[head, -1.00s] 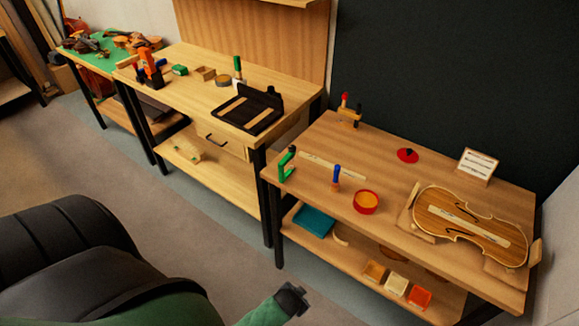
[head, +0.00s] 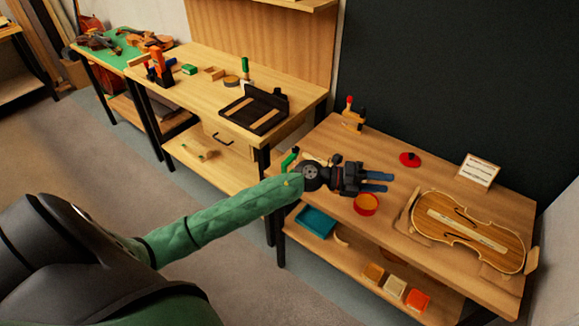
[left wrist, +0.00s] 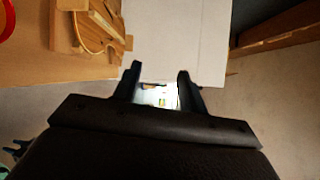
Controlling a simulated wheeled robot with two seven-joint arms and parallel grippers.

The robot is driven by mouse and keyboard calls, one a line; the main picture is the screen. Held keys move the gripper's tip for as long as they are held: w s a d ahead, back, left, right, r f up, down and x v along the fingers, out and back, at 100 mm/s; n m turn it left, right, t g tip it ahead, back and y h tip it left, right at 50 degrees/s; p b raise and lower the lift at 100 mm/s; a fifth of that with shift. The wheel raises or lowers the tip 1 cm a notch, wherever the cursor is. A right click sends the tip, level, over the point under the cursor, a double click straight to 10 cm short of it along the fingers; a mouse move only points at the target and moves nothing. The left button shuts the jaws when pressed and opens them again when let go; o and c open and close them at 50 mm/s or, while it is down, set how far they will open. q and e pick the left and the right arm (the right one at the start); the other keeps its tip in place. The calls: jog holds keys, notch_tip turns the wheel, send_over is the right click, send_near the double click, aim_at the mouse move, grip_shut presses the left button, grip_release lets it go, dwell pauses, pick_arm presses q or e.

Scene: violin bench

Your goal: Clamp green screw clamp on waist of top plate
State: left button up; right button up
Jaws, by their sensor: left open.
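The green screw clamp (head: 290,158) stands at the left end of the right bench, mostly hidden behind my left forearm. The violin top plate (head: 478,236) lies on light wooden supports at the right end of that bench, with its waist clear of any gripper. My left gripper (head: 387,182) is open and empty over the middle of the bench, right of the green clamp and left of the plate. In the left wrist view its fingers (left wrist: 158,80) are apart with nothing between them.
A red round tin (head: 365,204) sits just below the left gripper. The blue-handled clamp is hidden. The lower shelf holds a teal box (head: 315,221).

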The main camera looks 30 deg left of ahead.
pick_arm(q)
jog(key=w+a+f+m+g+y, duration=0.1)
jog(key=a+f+m+g+y, duration=0.2)
jog(key=a+f+g, duration=0.1)
jog(key=g+y, duration=0.4)
jog(key=y, duration=0.9)
send_over(290, 158)
notch_tip(290, 158, down, 2)
jog(key=shift+d+f+m, duration=0.25)
jog(key=shift+f+m, duration=0.05)
jog(key=shift+f+p, duration=0.35)
jog(key=shift+p, duration=0.1)
jog(key=shift+f+p, duration=0.4)
jog(key=shift+f, duration=0.4)
jog(key=f+p, duration=0.3)
jog(key=f, duration=0.1)
jog(key=shift+a+f, duration=0.1)
jog(key=shift+a, duration=0.25)
jog(key=shift+f, duration=0.4)
grip_shut()
pick_arm(e)
jog(key=s+d+f, duration=0.3)
jog(key=s+f, duration=0.2)
jog(key=s, duration=0.2)
jog(key=shift+s+f, duration=0.3)
jog(key=shift+s, duration=0.1)
